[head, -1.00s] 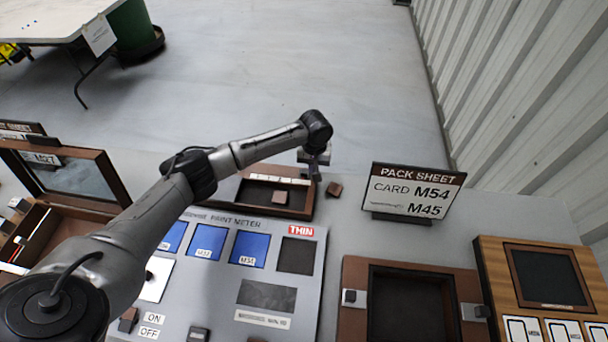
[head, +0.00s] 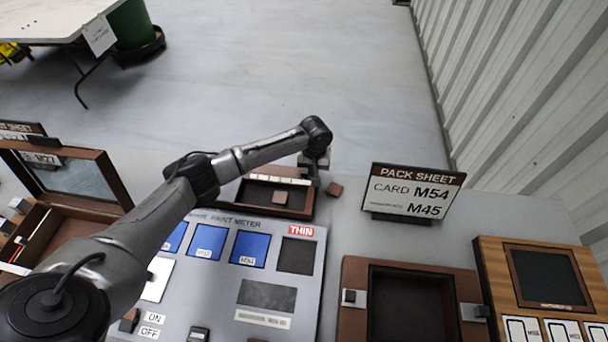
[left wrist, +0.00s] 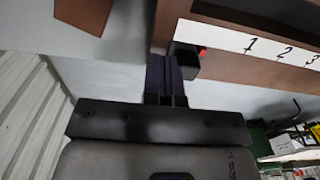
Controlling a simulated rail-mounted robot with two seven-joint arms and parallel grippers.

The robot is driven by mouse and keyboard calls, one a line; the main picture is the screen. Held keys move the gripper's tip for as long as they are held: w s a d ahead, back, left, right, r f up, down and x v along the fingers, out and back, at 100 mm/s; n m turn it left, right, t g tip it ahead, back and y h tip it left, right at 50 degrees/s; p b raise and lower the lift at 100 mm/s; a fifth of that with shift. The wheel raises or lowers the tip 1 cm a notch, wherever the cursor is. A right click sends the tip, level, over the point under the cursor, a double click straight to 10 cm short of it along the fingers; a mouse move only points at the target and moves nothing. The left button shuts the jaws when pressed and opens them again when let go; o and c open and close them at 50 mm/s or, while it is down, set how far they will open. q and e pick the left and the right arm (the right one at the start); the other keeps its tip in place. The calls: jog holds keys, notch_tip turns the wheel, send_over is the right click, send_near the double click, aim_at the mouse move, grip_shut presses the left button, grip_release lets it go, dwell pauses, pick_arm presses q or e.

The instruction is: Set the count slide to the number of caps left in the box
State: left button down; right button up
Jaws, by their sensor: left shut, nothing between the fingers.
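A brown cap box (head: 300,212) stands behind the paint meter. One brown cap (head: 280,197) shows inside it; my arm covers part of its left side. Its far rim carries a white number strip (head: 262,179), which reads 1, 2, 3 in the left wrist view (left wrist: 267,47). A black slide block (left wrist: 187,62) with a red mark sits at the 1 end of the strip. My left gripper (head: 314,176) is shut and empty at the box's right far corner. In the left wrist view its fingers (left wrist: 162,80) are right beside the block; contact is unclear. My right gripper is out of view.
A loose brown cap (head: 334,189) lies right of the box. The pack sheet sign (head: 412,190) stands further right, reading M54 and M45. The paint meter (head: 215,300) and a brown-framed tray (head: 353,325) are nearer. A lidded case (head: 112,178) is at left.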

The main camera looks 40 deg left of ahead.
aim_at(303, 171)
pick_arm(q)
jog(key=shift+f, duration=0.85)
jog(key=shift+r, duration=0.15)
jog(key=shift+r+p, duration=0.2)
jog(key=shift+p, duration=0.65)
jog(key=shift+s+a+p, duration=0.3)
jog(key=shift+a+p, duration=0.15)
jog(key=shift+p, duration=0.15)
jog(key=shift+s+a+p, duration=0.45)
jog(key=shift+a+p, duration=0.15)
jog(key=shift+p, duration=0.1)
jog(key=shift+s+a+p, duration=0.2)
jog(key=shift+a+p, duration=0.15)
